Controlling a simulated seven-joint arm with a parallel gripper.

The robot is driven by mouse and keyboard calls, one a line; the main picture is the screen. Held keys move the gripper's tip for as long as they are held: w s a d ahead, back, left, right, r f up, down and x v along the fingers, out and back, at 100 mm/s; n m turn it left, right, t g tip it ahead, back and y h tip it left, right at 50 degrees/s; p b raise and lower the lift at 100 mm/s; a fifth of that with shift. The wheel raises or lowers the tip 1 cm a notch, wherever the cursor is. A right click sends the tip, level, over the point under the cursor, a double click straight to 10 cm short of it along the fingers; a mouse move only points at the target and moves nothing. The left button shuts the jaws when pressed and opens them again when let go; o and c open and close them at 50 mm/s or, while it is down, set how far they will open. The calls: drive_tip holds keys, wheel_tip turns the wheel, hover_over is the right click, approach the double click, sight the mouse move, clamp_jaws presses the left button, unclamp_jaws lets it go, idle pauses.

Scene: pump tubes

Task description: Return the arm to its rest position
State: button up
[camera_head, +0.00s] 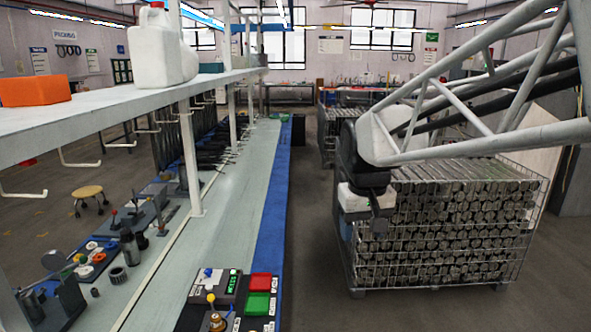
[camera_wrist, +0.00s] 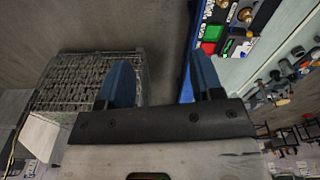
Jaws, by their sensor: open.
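My gripper (camera_wrist: 160,70) shows in the wrist view with its two blue fingers spread wide apart. Nothing is between them, only floor beyond. In the head view my gripper (camera_head: 379,224) hangs at the end of my arm, right of the workbench and in front of the tube crate. The wire crate (camera_head: 440,285) is filled with stacked metal tubes, their round ends facing me. It also shows at the left of the wrist view (camera_wrist: 85,58). Whether my gripper touches the crate cannot be told from the head view; its fingertips are too small to make out there.
The long workbench (camera_head: 272,200) with a blue edge runs away on the left. A control box (camera_head: 235,297) with red and green buttons sits at its near end. A shelf (camera_head: 100,120) holds a white jug (camera_head: 160,55) and orange box (camera_head: 35,90). Floor between bench and crate is clear.

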drive_tip(key=s+d+f+m, duration=0.1)
drive_tip(key=s+f, duration=0.3)
drive_tip(key=s, duration=0.6)
drive_tip(key=s+d+f+m+t, duration=0.1)
drive_tip(key=s+d+f, duration=0.3)
drive_tip(key=s, duration=0.7)
drive_tip(key=shift+d, duration=0.15)
